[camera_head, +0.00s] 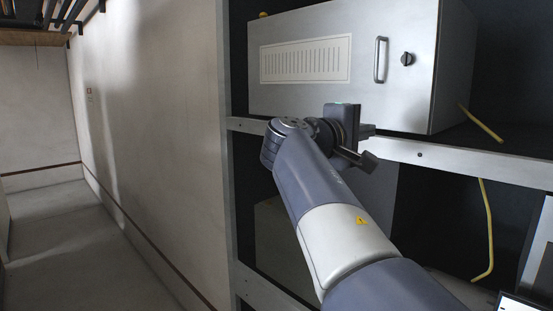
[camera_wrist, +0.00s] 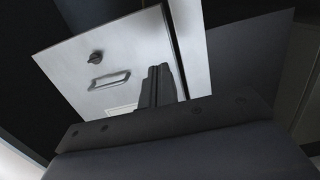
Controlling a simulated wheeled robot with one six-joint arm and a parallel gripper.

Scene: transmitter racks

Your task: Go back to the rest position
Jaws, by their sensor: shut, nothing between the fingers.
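My gripper (camera_head: 366,160) is at the end of my outstretched arm, in front of the rack's shelf rail and just below a grey cabinet (camera_head: 395,95). It is shut and empty. In the wrist view the closed fingers (camera_wrist: 158,86) stand in front of the cabinet, which shows there tilted (camera_wrist: 135,50). The cabinet door has a vertical handle (camera_head: 381,60), a dark round knob (camera_head: 407,59) and a slotted vent panel (camera_head: 305,60). The door looks closed. I cannot tell whether the gripper touches the rail.
The rack's shelf rail (camera_head: 460,160) runs behind my gripper, with an upright post (camera_head: 229,190) at left. A yellow cable (camera_head: 489,225) hangs at right. A grey box (camera_head: 283,240) sits below, partly hidden by my arm. The corridor floor (camera_head: 75,250) at left is clear beside the wall (camera_head: 155,120).

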